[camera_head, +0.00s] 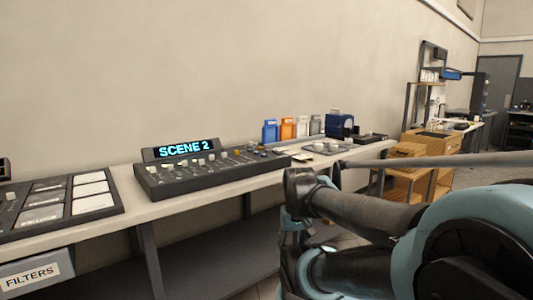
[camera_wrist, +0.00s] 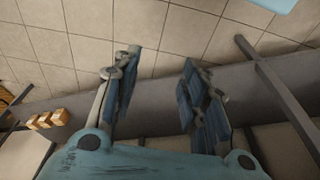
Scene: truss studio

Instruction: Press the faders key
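A dark mixing console (camera_head: 208,172) with a row of faders and knobs stands on the long counter. Its raised display (camera_head: 187,149) reads "SCENE 2" in cyan. No key labelled faders can be read at this size. My gripper (camera_wrist: 160,75) is open and empty in the wrist view, its two blue-padded fingers apart above the tiled floor. In the head view my arm fills the lower right, and I cannot make out the fingertips there. The console does not show in the wrist view.
On the counter (camera_head: 150,208), a dark tray with white panels (camera_head: 88,200) lies left of the console. Blue and orange containers (camera_head: 287,128) and a blue box (camera_head: 340,124) stand further right. A "FILTERS" bin (camera_head: 32,273) hangs below. Wooden crates (camera_head: 410,150) stand beyond.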

